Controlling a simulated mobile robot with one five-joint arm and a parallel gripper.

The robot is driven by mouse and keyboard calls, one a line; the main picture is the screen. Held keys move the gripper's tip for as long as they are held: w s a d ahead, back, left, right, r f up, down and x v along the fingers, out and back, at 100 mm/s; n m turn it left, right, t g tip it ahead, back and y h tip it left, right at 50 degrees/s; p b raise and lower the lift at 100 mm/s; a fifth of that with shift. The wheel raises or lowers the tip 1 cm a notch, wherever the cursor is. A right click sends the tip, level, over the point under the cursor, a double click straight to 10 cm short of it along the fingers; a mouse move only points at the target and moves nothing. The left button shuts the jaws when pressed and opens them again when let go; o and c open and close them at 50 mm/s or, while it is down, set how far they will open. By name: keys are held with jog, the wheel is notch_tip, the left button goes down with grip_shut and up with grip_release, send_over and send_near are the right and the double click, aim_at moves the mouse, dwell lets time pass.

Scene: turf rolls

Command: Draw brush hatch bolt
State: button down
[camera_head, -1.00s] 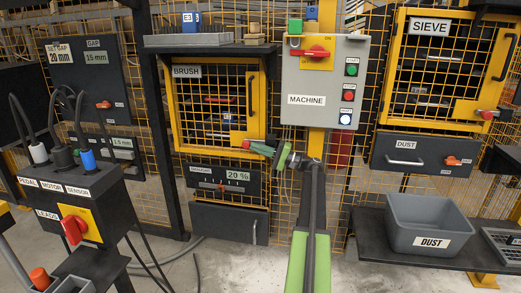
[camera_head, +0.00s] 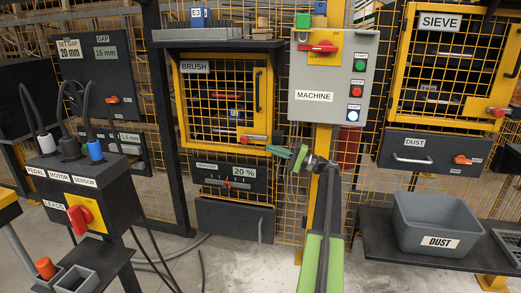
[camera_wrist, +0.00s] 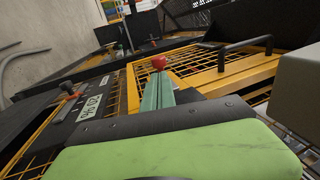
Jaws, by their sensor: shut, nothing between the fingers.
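The brush hatch (camera_head: 225,66) is a yellow-framed mesh door, shut, left of the machine box. Its bolt (camera_head: 243,137), with a red end, sits at the lower right of the door. In the wrist view a round red knob (camera_wrist: 158,62) shows just beyond my fingertips at the hatch frame (camera_wrist: 205,72). My gripper (camera_head: 274,150) has green fingers, shut and empty, pointing left just right of and below the bolt. In the wrist view the fingers (camera_wrist: 157,93) point at the knob; I cannot tell whether they touch it.
A slider panel marked 20 % (camera_head: 232,184) is below the hatch. The grey machine box (camera_head: 305,113) with a red switch (camera_head: 325,46) stands above my arm. A grey dust bin (camera_head: 440,215) is on a shelf at right; a plug stand (camera_head: 88,190) is at left.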

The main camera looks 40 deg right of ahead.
jog(key=b+v, duration=0.1)
jog(key=v, duration=0.5)
jog(key=shift+s, duration=0.15)
jog(key=w+a+f+n+g+p, duration=0.1)
jog(key=w+a+f+g, duration=0.25)
jog(key=a, duration=0.65)
jog(key=w+a+f+n+g+p, duration=0.1)
jog(key=w+a+f+g, duration=0.2)
jog(key=a, duration=0.7)
jog(key=w+a+f+n+g+p, duration=0.15)
jog(key=w+a+f, duration=0.3)
jog(key=a, duration=0.45)
jog(key=a+f+n+g+h+p, duration=0.1)
jog(key=a+f+g, duration=0.15)
jog(key=a, duration=0.45)
jog(key=a+f+n+g+h, duration=0.1)
jog(key=a+f+g, duration=0.15)
jog(key=a, duration=0.45)
jog(key=s+a+f+n+g+h+p, duration=0.25)
jog(key=s+a+h, duration=0.25)
jog(key=s+a, duration=0.3)
jog(key=s+a+f+n+g+h+p, duration=0.25)
jog(key=s+a+h, duration=0.2)
jog(key=a, duration=0.55)
notch_tip(320, 180, up, 38)
jog(key=n+p, duration=0.1)
jog(key=p, duration=3.6)
jog(key=shift+s+d, duration=0.2)
jog(key=shift+d, duration=0.1)
